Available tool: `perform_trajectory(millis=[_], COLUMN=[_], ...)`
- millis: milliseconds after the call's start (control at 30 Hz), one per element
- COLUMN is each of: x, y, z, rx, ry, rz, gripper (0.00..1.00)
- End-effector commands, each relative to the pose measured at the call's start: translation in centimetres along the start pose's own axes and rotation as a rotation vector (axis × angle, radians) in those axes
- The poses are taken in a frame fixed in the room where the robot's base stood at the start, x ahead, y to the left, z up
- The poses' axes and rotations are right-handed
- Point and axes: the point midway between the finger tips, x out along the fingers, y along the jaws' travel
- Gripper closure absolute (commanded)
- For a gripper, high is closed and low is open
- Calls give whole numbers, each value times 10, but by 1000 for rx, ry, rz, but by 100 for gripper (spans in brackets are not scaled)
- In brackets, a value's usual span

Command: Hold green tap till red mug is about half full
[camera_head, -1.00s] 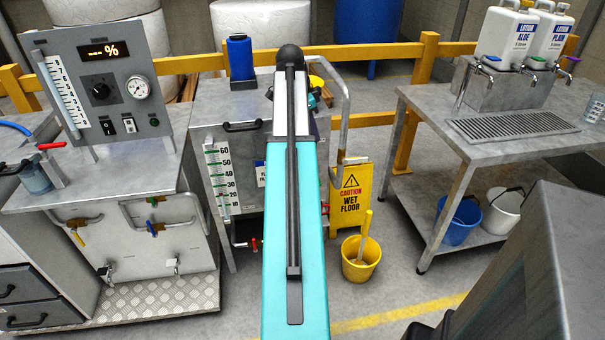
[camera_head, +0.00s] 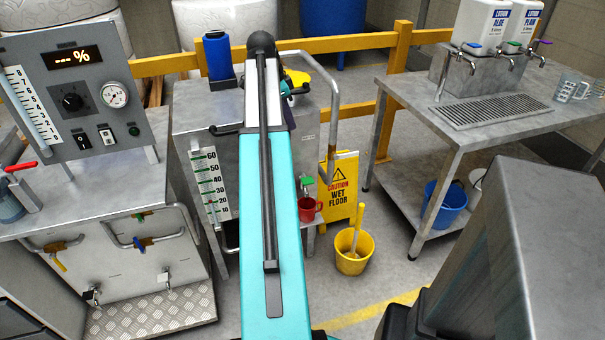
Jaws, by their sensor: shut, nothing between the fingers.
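The red mug (camera_head: 309,209) stands upright just right of my turquoise arm, low at the side of the grey tank. A small green-handled tap (camera_head: 306,181) shows just above the mug. The mug's inside and its fill level are too small to make out. My gripper is not visible; my arm's long link covers the middle of the view and hides part of the tank front.
The grey tank has a level scale (camera_head: 211,187). A caution sign (camera_head: 340,186) and yellow bucket (camera_head: 354,251) stand right of the mug. The right bench (camera_head: 418,92) holds lotion dispensers with a second green-handled tap (camera_head: 513,43). A metal rail (camera_head: 334,110) curves beside the tank.

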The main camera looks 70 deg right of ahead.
Motion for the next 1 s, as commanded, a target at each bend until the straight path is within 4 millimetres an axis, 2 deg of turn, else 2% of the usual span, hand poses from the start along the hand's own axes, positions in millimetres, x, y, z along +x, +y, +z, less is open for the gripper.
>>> perform_trajectory(millis=[167,367,1000], x=[2,17,100], y=[0,0,0], z=[4,5,6], rx=[-4,-7,-8], ry=[0,-1,0], rz=[-1,0,-1], gripper=[100,100,100])
